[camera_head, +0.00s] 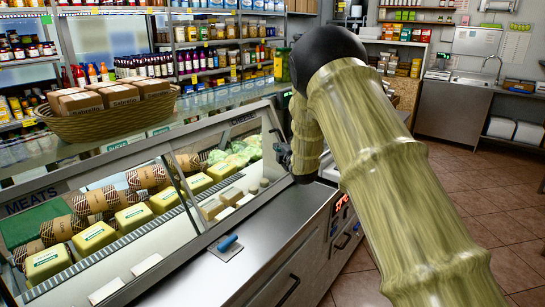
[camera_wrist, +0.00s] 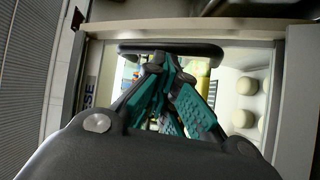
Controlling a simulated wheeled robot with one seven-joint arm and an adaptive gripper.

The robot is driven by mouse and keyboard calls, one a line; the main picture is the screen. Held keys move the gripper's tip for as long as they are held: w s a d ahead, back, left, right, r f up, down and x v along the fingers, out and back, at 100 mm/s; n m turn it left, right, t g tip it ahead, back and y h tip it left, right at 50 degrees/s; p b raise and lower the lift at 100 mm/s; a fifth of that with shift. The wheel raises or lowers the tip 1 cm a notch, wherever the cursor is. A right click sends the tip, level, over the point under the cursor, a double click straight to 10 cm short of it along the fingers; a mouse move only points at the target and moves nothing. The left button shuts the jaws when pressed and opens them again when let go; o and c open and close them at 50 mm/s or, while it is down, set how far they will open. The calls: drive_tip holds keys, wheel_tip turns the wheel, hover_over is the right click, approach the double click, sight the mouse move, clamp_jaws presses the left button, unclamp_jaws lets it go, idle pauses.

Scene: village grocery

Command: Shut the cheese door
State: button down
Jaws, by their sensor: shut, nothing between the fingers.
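My gripper (camera_head: 283,154) is at the far right end of the glass-fronted counter in the head view, partly hidden by my arm. In the wrist view, its teal-padded fingers (camera_wrist: 163,68) are together and empty. A dark bar handle (camera_wrist: 205,49) runs across just beyond the fingertips; I cannot tell whether they touch it. A framed opening (camera_wrist: 95,58) bears partly hidden letters ending in "SE". Pale round cheeses (camera_wrist: 247,86) and a yellow item (camera_wrist: 203,80) show inside it. I cannot tell how far the cheese door stands open.
The counter case, labelled "MEATS" (camera_head: 30,200) at left, holds wrapped rolls and yellow blocks (camera_head: 94,237). A wicker basket (camera_head: 105,125) of packages sits on top. A blue-handled item (camera_head: 227,243) lies on the steel ledge (camera_head: 262,235). Tiled floor (camera_head: 480,195) is open at right.

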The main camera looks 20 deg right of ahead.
drive_tip(key=shift+w+d+r, duration=0.2)
drive_tip(key=shift+w+d, duration=0.1)
drive_tip(key=shift+d, duration=0.1)
drive_tip(key=shift+r, duration=0.1)
drive_tip(key=s+a+b, duration=0.2)
drive_tip(key=s, duration=1.1)
drive_tip(key=shift+a+r, duration=0.25)
drive_tip(key=shift+a, duration=0.1)
